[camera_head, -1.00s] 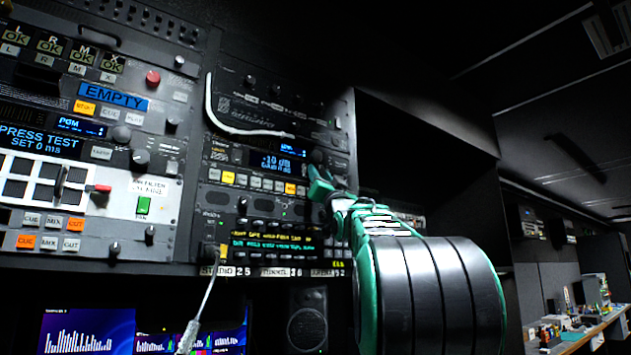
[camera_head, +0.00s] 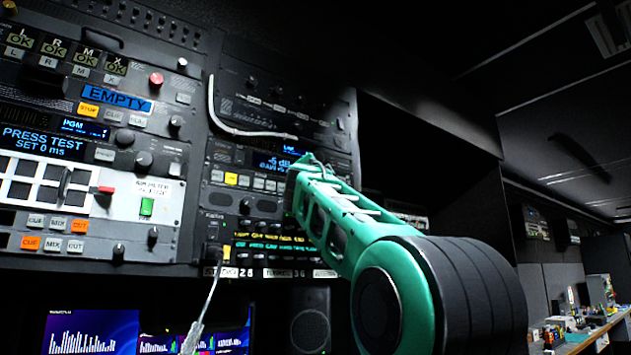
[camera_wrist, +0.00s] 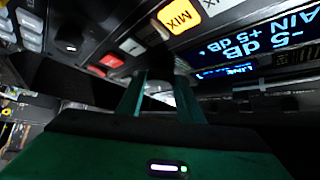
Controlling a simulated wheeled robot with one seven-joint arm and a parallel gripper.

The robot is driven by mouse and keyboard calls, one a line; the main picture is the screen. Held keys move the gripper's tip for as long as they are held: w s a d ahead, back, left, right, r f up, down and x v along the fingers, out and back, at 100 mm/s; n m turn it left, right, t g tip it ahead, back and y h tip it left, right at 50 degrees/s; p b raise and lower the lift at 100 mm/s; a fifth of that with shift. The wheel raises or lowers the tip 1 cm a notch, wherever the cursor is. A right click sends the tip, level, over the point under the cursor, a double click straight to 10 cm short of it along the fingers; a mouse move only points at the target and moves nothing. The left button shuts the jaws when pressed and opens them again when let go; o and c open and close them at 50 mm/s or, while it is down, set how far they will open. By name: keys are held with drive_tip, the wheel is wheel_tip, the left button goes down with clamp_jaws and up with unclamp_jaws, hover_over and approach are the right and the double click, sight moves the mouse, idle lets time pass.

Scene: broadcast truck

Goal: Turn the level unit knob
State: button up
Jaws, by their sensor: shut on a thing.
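The level unit (camera_head: 222,157) is a dark rack panel with a blue-lit display (camera_head: 285,162) and a row of small buttons. In the wrist view the display (camera_wrist: 258,37) appears upside down and reads about -5 dB. My gripper (camera_wrist: 160,82) is at the unit's front, beside the display, with its two green fingers shut on the dark level unit knob (camera_wrist: 160,58). The knob is mostly in shadow there. In the head view my green wrist covers the knob and fingertips.
A lit MIX button (camera_wrist: 179,15) and red and white buttons sit close to the fingers. A white cable (camera_head: 212,115) hangs over the rack above. Another cable (camera_head: 205,305) hangs below. An open dark bay lies right of the rack.

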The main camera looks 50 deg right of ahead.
drive_tip(key=m+g, duration=0.1)
drive_tip(key=m, duration=0.1)
drive_tip(key=m+g, duration=0.1)
drive_tip(key=shift+a+r+m+g+y, duration=0.1)
drive_tip(key=shift+r+m+g+y, duration=0.1)
drive_tip(key=shift+m+g+y, duration=0.2)
drive_tip(key=shift+m+g, duration=0.3)
drive_tip(key=o, duration=1.1)
drive_tip(key=shift+c, duration=0.2)
drive_tip(key=shift+r, duration=0.1)
drive_tip(key=shift+a, duration=0.15)
drive_tip(key=v, duration=1)
drive_tip(key=shift+a, duration=0.2)
drive_tip(key=shift+s, duration=0.15)
